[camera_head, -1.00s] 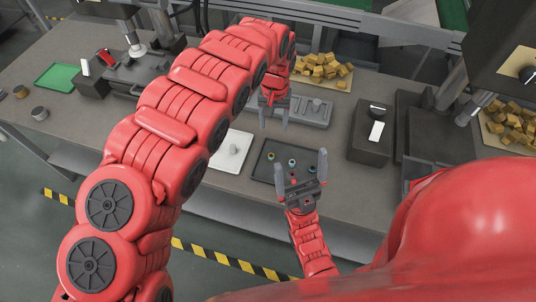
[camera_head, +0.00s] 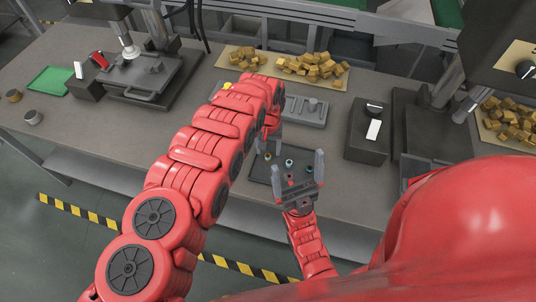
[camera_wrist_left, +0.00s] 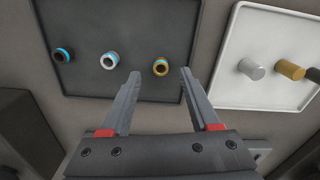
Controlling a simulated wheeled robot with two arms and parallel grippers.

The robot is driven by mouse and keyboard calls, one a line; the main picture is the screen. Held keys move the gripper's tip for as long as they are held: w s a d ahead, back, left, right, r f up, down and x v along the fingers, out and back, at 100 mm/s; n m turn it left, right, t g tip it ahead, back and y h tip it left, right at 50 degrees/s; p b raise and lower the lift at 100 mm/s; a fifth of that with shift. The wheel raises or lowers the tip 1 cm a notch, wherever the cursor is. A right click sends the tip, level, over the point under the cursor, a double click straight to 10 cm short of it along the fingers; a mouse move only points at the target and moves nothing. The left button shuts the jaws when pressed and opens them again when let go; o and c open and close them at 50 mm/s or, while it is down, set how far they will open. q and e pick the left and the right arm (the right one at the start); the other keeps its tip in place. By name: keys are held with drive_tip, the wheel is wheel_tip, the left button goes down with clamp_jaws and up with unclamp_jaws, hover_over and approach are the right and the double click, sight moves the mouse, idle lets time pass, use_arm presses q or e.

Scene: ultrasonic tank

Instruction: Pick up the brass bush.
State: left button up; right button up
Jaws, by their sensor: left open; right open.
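The brass bush (camera_wrist_left: 161,67), with a light blue ring inside, stands on the dark tray (camera_wrist_left: 130,88) in the left wrist view. It appears between the tips of my open, empty left gripper (camera_wrist_left: 159,74), and I cannot tell how far beyond them it is. A silver bush (camera_wrist_left: 109,61) and a black bush (camera_wrist_left: 62,54) stand beside it. In the head view the brass bush (camera_head: 267,156) is at the tray's left, just below my left gripper, which is largely hidden by its arm. My right gripper (camera_head: 298,160) is open and empty over the tray's front right.
A white tray (camera_wrist_left: 240,30) with a silver and a brass cylinder lies beside the dark tray. A grey fixture block (camera_head: 305,111) stands behind it. A black switch box (camera_head: 368,132) stands to the right. Brass blocks (camera_head: 310,66) lie at the back.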

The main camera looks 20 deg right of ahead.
sight(268, 155)
use_arm(q)
drive_tip(key=shift+a+f, duration=0.1)
drive_tip(key=shift+f, duration=1.4)
clamp_jaws()
